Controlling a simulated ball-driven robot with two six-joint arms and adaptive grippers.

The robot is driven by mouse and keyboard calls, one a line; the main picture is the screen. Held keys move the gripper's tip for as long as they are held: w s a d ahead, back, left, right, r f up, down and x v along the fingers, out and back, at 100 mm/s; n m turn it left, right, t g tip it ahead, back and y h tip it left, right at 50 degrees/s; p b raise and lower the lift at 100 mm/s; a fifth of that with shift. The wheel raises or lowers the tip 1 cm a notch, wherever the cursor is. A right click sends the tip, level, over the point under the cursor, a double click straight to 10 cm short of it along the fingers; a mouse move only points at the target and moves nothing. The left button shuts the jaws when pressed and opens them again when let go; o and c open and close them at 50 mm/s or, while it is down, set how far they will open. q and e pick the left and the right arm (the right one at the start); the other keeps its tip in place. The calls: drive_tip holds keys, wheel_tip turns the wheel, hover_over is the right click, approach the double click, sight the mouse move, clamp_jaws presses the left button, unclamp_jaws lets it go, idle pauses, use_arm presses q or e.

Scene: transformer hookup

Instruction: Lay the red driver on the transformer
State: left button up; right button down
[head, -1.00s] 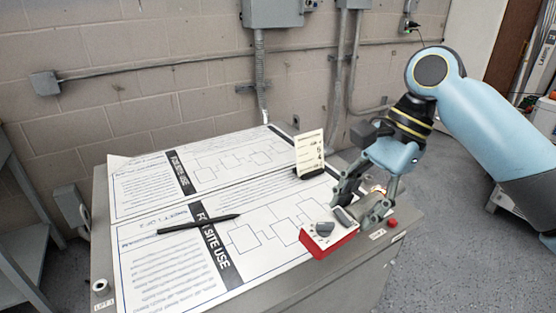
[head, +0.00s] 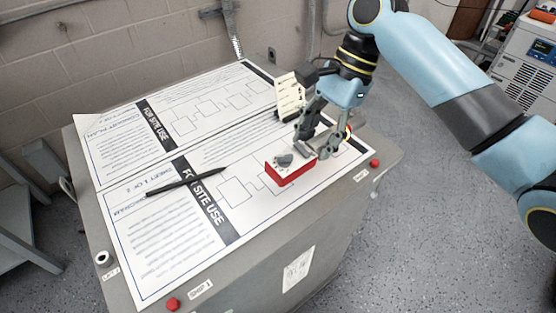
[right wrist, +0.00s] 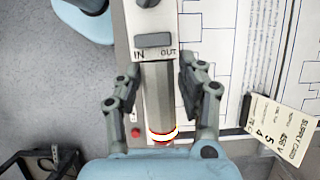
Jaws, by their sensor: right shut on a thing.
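The transformer (head: 290,172) is a small box with red sides and a white top marked IN and OUT, with a grey dial. It sits on the paper sheets at the cabinet's right end and shows at the top of the right wrist view (right wrist: 139,42). My right gripper (head: 316,152) is just beyond its right side, shut on the driver (right wrist: 158,90). The driver has a grey shaft-like body with red, yellow and white bands at its near end. Its far end meets the transformer's edge in the wrist view; I cannot tell whether they touch. My left gripper is not in view.
A black pen (head: 186,181) lies on the printed sheets (head: 160,215). A cream card in a dark stand (head: 288,94) stands close behind my right gripper. Red knobs (head: 375,162) sit on the grey cabinet's edge. The sheets left of the transformer are mostly free.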

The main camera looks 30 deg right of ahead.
drive_tip(key=w+a+f, duration=0.4)
drive_tip(key=w+a, duration=0.1)
drive_tip(key=shift+w+f, duration=0.1)
drive_tip(key=shift+w, duration=0.15)
drive_tip(key=shift+f, duration=0.3)
drive_tip(key=shift+f+p, duration=0.55)
drive_tip(key=shift+f, duration=0.9)
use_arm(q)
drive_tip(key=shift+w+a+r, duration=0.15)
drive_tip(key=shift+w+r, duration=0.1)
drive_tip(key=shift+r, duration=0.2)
use_arm(e)
drive_tip(key=shift+s+f, duration=0.1)
drive_tip(key=c, duration=0.8)
unclamp_jaws()
drive_tip(key=shift+f+b, duration=0.3)
drive_tip(key=shift+b, duration=0.3)
drive_tip(key=shift+f+b, duration=0.25)
drive_tip(key=shift+b, duration=0.35)
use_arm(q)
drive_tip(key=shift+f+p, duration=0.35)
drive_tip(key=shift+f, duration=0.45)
use_arm(e)
drive_tip(key=v, duration=1.1)
drive_tip(key=shift+w+d+r, duration=0.15)
drive_tip(key=shift+w+r, duration=0.05)
drive_tip(key=shift+w, duration=0.1)
